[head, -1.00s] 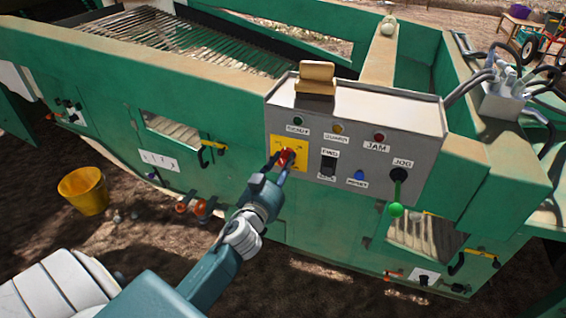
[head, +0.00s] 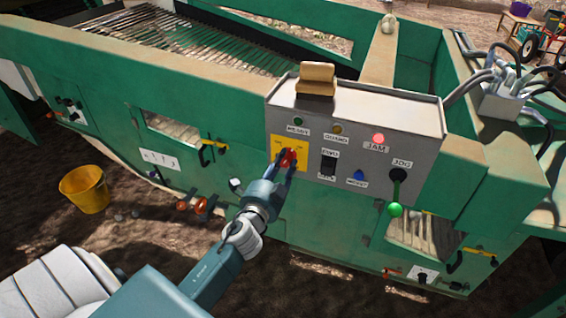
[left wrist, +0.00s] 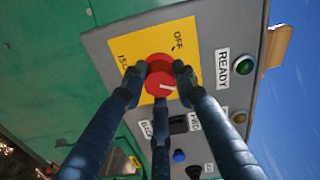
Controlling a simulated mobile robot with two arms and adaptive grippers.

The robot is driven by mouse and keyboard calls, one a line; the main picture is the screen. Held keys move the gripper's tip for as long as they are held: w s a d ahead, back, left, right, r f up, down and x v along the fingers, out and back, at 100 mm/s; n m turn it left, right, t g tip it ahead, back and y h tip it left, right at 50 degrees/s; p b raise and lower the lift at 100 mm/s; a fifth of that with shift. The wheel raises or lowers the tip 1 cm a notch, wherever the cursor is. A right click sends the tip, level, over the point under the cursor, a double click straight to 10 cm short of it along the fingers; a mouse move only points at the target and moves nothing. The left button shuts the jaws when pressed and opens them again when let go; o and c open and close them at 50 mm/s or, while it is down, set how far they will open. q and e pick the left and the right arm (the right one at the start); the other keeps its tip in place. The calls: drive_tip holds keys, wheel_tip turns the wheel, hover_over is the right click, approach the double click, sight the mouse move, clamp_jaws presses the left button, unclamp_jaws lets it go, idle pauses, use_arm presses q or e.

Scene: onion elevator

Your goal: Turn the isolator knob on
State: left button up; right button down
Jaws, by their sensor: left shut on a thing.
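The red isolator knob (head: 289,157) sits on a yellow plate (head: 276,143) at the left of the grey control box. My left gripper (head: 287,166) is shut on the knob, coming from below. In the left wrist view, the fingers (left wrist: 160,78) press around the red knob (left wrist: 158,84), which has a white mark on its face. The word OFF shows on the yellow plate (left wrist: 180,30); other lettering is partly hidden by the fingers. My right gripper is not in view.
The control box (head: 360,108) also carries a lit red JAM lamp (head: 378,138), a black switch (head: 328,165), a blue button (head: 358,175) and a green-tipped JOG lever (head: 396,209). A yellow bucket (head: 84,190) stands on the ground at left.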

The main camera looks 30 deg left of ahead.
use_arm(q)
drive_tip(key=shift+w+d+r+m, duration=0.1)
drive_tip(key=shift+r+m, duration=0.1)
drive_tip(key=shift+m, duration=0.6)
drive_tip(key=shift+d+r+m, duration=0.1)
drive_tip(key=shift+r+m, duration=0.05)
drive_tip(key=shift+m, duration=0.65)
drive_tip(key=o, duration=1)
drive_tip(key=shift+d+f, duration=0.1)
drive_tip(key=shift+o, duration=0.7)
drive_tip(key=shift+w+d+f, duration=0.1)
drive_tip(key=shift+s+f, duration=0.15)
drive_tip(key=shift+s, duration=0.25)
drive_tip(key=v, duration=1.1)
drive_tip(key=shift+s, duration=0.1)
